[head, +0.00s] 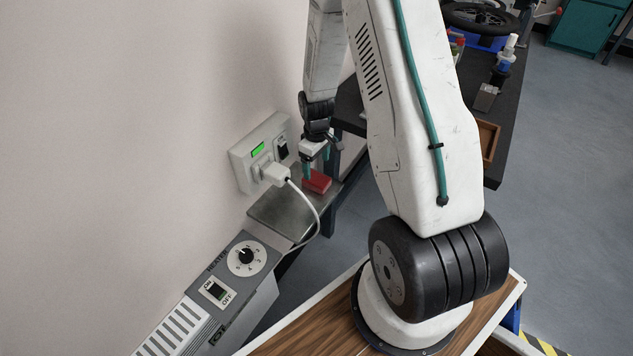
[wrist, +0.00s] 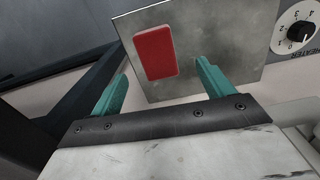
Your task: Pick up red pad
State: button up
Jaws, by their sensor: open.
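The red pad (head: 317,182) lies on a small grey metal shelf (head: 275,218) below the wall socket in the head view. In the wrist view the red pad (wrist: 156,54) is a flat rounded rectangle on the grey metal plate (wrist: 222,42). My gripper (head: 318,165) is close to the pad in the head view. In the wrist view its two teal fingers (wrist: 160,88) are spread wide, with nothing between them. The pad lies ahead of the fingertips, roughly between their lines. I cannot tell the exact height of the fingers over it.
A wall socket (head: 246,165) with a white plug (head: 272,172) and hanging cable (head: 316,213) is beside the shelf. A heater (head: 225,290) with a dial stands at front left. A dark workbench (head: 505,110) with several items is behind my arm.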

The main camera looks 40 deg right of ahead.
aim_at(317, 178)
jog(key=shift+w+f, duration=0.15)
jog(key=shift+f, duration=0.1)
jog(key=f, duration=0.7)
jog(key=shift+w+d+f, duration=0.1)
jog(key=shift+d+f, duration=0.05)
jog(key=shift+d, duration=0.05)
jog(key=c, duration=1.1)
jog(key=shift+r, duration=0.75)
notch_tip(317, 178, up, 2)
jog(key=shift+r, duration=0.2)
jog(key=s+a, duration=0.1)
jog(key=s, duration=0.4)
jog(key=s+a, duration=0.2)
jog(key=s, duration=0.3)
jog(key=s+a+r, duration=0.1)
jog(key=s, duration=0.4)
jog(key=shift+s+a, duration=0.2)
jog(key=shift+s, duration=0.1)
